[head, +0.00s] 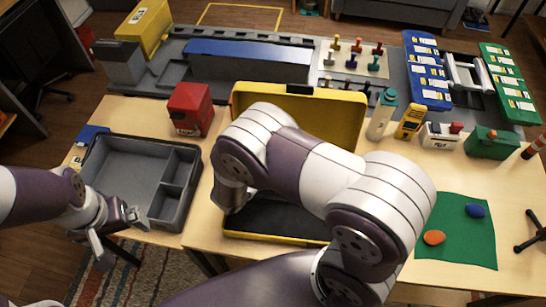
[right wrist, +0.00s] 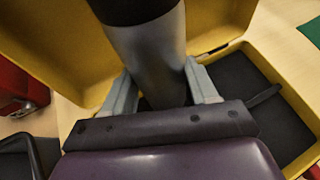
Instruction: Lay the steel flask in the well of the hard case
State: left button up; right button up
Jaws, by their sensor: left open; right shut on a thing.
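The steel flask (right wrist: 152,52) shows in the right wrist view, a grey metal cylinder with a black end at the top edge. My right gripper (right wrist: 164,88) is shut on its body, one finger on each side. The yellow hard case (head: 345,112) stands open on the table with its lid raised. My left gripper (head: 118,235) is open and empty.
A grey divided tray (head: 122,172) lies left, near my left gripper. A red box (head: 190,108) stands between tray and case. A white bottle (head: 379,120), a yellow meter (head: 410,122) and small devices stand right of the lid. A green mat (head: 460,245) lies at right.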

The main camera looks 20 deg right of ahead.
jog(key=s+d+r+n+g+y+p, duration=0.1)
jog(key=d+r+n+g+y+p, duration=0.35)
jog(key=d+p, duration=0.4)
jog(key=s+a+f+n+b, duration=0.1)
jog(key=f+n, duration=0.2)
jog(key=n, duration=0.2)
jog(key=s+a+f+n+b, duration=0.1)
jog(key=a+f+n, duration=0.1)
jog(key=f+n, duration=0.2)
jog(key=s+a+f+n+h+b, duration=0.1)
jog(key=f+n, duration=0.2)
jog(key=n, duration=0.4)
jog(key=shift+a+f+b, duration=0.2)
jog(key=shift+f+b, duration=0.1)
jog(key=shift+f, duration=0.05)
jog(key=shift+f+b, duration=0.45)
jog(key=shift+f, duration=0.1)
